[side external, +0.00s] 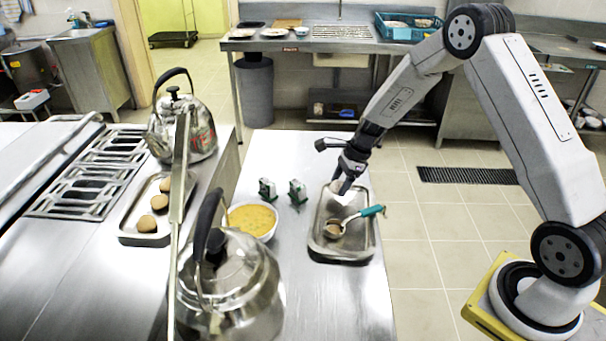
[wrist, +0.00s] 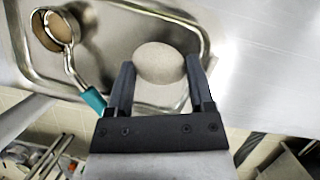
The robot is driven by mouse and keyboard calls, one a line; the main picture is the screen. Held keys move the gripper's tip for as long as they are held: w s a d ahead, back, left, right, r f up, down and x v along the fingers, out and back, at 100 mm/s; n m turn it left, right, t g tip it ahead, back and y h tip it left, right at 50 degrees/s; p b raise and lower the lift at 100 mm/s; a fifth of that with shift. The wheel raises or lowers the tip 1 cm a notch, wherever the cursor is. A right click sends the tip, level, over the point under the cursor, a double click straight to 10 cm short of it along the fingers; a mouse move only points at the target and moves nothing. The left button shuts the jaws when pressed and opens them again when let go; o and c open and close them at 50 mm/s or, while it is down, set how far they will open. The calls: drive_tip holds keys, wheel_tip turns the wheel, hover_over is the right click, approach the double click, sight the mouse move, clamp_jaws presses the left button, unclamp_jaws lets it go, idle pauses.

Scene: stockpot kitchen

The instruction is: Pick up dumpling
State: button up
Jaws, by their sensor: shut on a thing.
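A round, pale grey-tan dumpling (wrist: 160,63) sits between the two fingers of my gripper (wrist: 159,72) in the wrist view. My gripper is shut on it, one finger against each side. In the side view my gripper (side external: 344,188) points down over the far part of the right metal tray (side external: 317,246), where the dumpling is hard to make out. I cannot tell whether it touches the tray. Several other tan dumplings (side external: 159,202) lie on the left tray (side external: 128,236) beside the stove.
A ladle with a teal handle (side external: 372,211) lies across the right tray, close to my gripper; its bowl (wrist: 52,29) is also in the wrist view. A bowl of yellow soup (side external: 252,219), two small green-and-metal items (side external: 298,191) and two kettles (side external: 232,284) stand to the left.

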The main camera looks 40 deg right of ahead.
drive_tip(key=s+a+r, duration=0.2)
drive_tip(key=s+r, duration=0.7)
drive_tip(key=s, duration=0.4)
drive_tip(key=shift+s+r, duration=0.35)
drive_tip(key=shift+s, duration=0.05)
idle(0.3)
drive_tip(key=w+a+f, duration=0.1)
drive_tip(key=w+a, duration=1.8)
drive_tip(key=a, duration=0.1)
drive_tip(key=shift+a+f, duration=0.2)
drive_tip(key=shift+f, duration=0.2)
drive_tip(key=shift+f, duration=0.15)
